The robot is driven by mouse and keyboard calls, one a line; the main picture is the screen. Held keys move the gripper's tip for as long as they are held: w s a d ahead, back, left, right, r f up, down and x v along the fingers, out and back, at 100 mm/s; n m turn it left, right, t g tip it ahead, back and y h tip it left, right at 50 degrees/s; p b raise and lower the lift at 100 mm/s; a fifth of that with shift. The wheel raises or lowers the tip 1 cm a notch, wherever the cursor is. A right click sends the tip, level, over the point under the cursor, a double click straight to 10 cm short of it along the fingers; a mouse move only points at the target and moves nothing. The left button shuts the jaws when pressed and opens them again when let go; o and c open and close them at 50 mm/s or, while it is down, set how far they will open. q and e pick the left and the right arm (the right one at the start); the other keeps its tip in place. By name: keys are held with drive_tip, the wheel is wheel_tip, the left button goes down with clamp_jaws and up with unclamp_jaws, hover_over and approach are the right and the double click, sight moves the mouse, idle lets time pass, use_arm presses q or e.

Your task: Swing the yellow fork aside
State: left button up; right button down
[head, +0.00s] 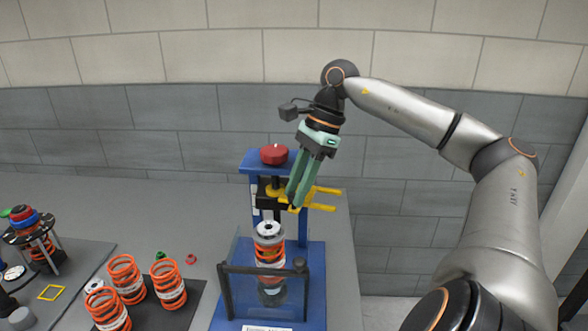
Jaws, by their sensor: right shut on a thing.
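The yellow fork (324,207) sticks out to the right from the blue press fixture (315,265), with its prongs level. My right gripper (295,200) points down from above with its green fingers at the fork's near end, shut on it; the fingers hide part of the fork there. Below and to the left of the fork, an orange spring with a pale top cap (269,240) stands upright in the fixture. My left gripper is not in view.
A dark bar guard (262,269) stands in front of the spring. A red knob (274,154) tops the fixture. Several orange springs (126,279) stand on a dark mat at left. A round black stand (35,235) is farther left. A wall rises behind.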

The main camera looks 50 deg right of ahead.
drive_tip(key=shift+d, duration=0.15)
idle(0.3)
drive_tip(key=c, duration=0.6)
unclamp_jaws()
drive_tip(key=shift+s, duration=0.1)
drive_tip(key=shift+c, duration=0.2)
